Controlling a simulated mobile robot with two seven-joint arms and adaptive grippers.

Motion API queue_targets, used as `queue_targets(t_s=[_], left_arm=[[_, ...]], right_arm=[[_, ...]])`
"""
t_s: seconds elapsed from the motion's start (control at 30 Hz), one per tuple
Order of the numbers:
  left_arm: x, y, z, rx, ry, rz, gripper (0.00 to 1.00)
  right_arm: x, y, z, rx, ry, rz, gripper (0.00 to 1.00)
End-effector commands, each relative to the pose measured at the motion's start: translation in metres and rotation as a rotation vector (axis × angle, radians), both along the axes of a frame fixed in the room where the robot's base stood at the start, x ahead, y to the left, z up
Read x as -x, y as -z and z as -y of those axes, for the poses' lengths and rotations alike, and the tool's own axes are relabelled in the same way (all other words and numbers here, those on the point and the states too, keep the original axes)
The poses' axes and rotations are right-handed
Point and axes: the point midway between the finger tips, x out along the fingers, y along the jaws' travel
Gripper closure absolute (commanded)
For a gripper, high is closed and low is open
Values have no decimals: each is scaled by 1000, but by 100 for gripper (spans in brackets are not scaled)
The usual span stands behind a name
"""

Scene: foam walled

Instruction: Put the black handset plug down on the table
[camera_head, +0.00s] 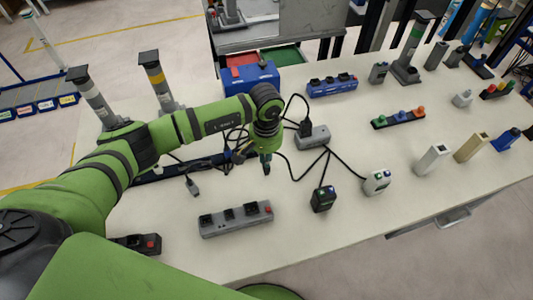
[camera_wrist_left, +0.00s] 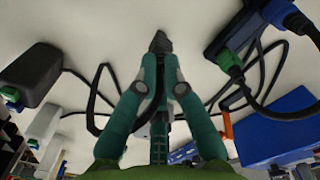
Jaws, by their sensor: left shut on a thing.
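My left gripper (camera_head: 266,164) reaches in from the left over the middle of the table (camera_head: 300,250), pointing down. In the left wrist view its teal fingers (camera_wrist_left: 160,84) are closed on a small dark, ridged piece, the black handset plug (camera_wrist_left: 160,42), which sticks out past the fingertips. I cannot tell whether the plug touches the tabletop. My right gripper is not in view.
A grey power strip (camera_head: 236,219) lies in front of the gripper and a loose grey plug (camera_head: 193,187) to its left. A white handset (camera_head: 377,182) stands at right. A grey block (camera_head: 313,138) with a plug and a blue toolbox (camera_head: 250,77) lie behind. Front-right tabletop is clear.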

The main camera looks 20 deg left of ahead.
Motion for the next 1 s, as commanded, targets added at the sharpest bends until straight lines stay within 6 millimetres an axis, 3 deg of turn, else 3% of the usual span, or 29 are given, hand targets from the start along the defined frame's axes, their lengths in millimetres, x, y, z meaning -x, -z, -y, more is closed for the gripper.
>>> queue_targets(t_s=[0.47,0.5,0.53,1.0], left_arm=[[0,9,0,0,1,2,100],[0,7,0,0,1,1,73],[0,7,0,0,1,1,66],[-1,-1,0,2,0,5,66]], right_arm=[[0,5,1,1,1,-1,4],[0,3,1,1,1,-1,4],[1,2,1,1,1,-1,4],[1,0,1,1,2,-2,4]])
